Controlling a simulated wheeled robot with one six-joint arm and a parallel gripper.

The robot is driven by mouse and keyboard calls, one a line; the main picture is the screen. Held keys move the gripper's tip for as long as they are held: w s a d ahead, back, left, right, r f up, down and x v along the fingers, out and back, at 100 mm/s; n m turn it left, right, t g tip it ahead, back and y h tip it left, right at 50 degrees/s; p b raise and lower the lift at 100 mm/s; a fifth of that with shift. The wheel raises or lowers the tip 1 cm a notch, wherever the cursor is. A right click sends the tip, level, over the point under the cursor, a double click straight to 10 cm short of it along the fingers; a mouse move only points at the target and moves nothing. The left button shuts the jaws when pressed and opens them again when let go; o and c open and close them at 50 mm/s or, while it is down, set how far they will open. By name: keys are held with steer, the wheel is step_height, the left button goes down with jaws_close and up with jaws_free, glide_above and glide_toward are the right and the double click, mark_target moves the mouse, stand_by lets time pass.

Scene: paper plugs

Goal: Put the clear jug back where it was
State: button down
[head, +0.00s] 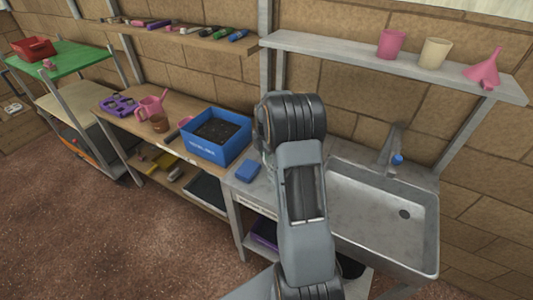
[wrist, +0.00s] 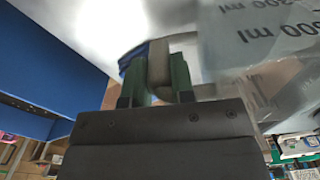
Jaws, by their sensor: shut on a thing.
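The clear jug (wrist: 262,45) shows large at the right of the wrist view, with upside-down ml marks on its see-through wall. My gripper (wrist: 160,72) has green fingers shut on a greyish part between them, which appears to be the jug's handle. In the head view my arm hides the gripper and most or all of the jug, near the left end of the metal sink counter (head: 240,188). I cannot tell whether the jug's base touches the counter.
A blue box of soil (head: 215,137) stands left of my arm, with a blue sponge (head: 247,171) on the counter. The sink (head: 385,220) lies right. The upper shelf holds a pink cup (head: 391,43), cream cup (head: 435,52) and pink funnel (head: 485,70), with bare room at its left.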

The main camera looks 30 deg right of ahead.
steer(key=c, duration=1)
jaws_free()
steer(key=shift+f, duration=0.1)
steer(key=shift+o, duration=0.2)
step_height(320, 180, up, 11)
steer(key=shift+r+b, duration=0.2)
steer(key=shift+b, duration=0.2)
steer(key=s+a+r+m+t, duration=0.2)
steer(key=s+a+r+m, duration=0.4)
steer(key=s+a+m, duration=0.45)
steer(key=s+a+f+m+t, duration=0.2)
steer(key=s+a+m, duration=0.6)
steer(key=s+a, duration=0.1)
steer(key=shift+s+f+m, duration=0.3)
steer(key=shift+s+m, duration=0.05)
steer(key=shift+s, duration=0.25)
